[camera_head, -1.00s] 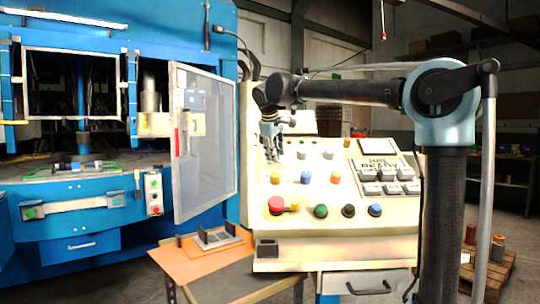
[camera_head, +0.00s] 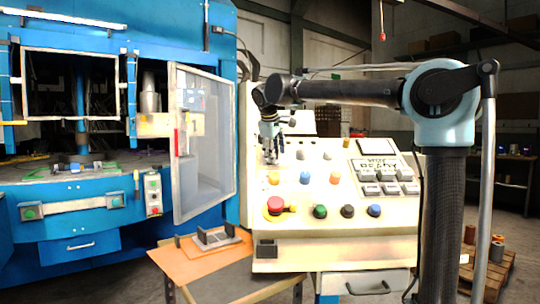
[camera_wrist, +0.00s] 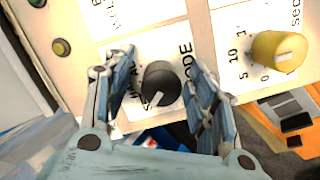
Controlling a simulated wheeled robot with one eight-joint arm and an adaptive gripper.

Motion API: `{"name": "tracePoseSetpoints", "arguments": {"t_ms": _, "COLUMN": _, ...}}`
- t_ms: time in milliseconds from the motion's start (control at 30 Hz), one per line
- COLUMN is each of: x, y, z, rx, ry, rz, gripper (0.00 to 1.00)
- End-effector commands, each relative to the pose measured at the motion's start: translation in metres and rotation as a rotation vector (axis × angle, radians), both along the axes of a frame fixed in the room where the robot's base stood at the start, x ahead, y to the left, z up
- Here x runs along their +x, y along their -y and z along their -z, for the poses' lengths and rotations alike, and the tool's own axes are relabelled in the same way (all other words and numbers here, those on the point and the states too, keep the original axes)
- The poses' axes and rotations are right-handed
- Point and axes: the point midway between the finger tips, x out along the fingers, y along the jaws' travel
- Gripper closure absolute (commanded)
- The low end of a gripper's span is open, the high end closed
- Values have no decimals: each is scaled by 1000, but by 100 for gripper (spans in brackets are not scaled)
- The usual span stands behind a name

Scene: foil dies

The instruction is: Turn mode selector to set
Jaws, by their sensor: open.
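The mode selector (camera_wrist: 162,84) is a round black knob with a white pointer line, on a white label in the wrist view. Part of the label reads "ODE"; the rest of its lettering is partly hidden. My gripper (camera_wrist: 160,88) is open, with one finger on each side of the knob. I cannot tell whether either finger touches it. The white pointer line points toward the bottom of the wrist picture, slightly left. In the head view my gripper (camera_head: 270,150) points down at the upper left of the cream control panel (camera_head: 330,225) and hides the selector.
A yellow knob (camera_wrist: 279,52) with a numbered scale is right of the selector. The panel also bears a red mushroom button (camera_head: 276,205), coloured buttons and grey keys (camera_head: 385,182). An open clear door (camera_head: 205,140) of the blue press stands left of the panel.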

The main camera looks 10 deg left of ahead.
Motion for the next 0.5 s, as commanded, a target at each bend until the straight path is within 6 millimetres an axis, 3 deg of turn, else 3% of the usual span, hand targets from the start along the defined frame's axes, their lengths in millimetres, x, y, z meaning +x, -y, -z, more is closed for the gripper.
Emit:
{"name": "tracePoseSetpoints", "arguments": {"t_ms": 267, "x": -7, "y": -1, "z": -10, "rx": 1, "ry": -1, "rz": -2, "gripper": 48}}
{"name": "tracePoseSetpoints", "arguments": {"t_ms": 500, "x": -29, "y": -1, "z": -47, "rx": 0, "ry": -1, "rz": -2, "gripper": 48}}
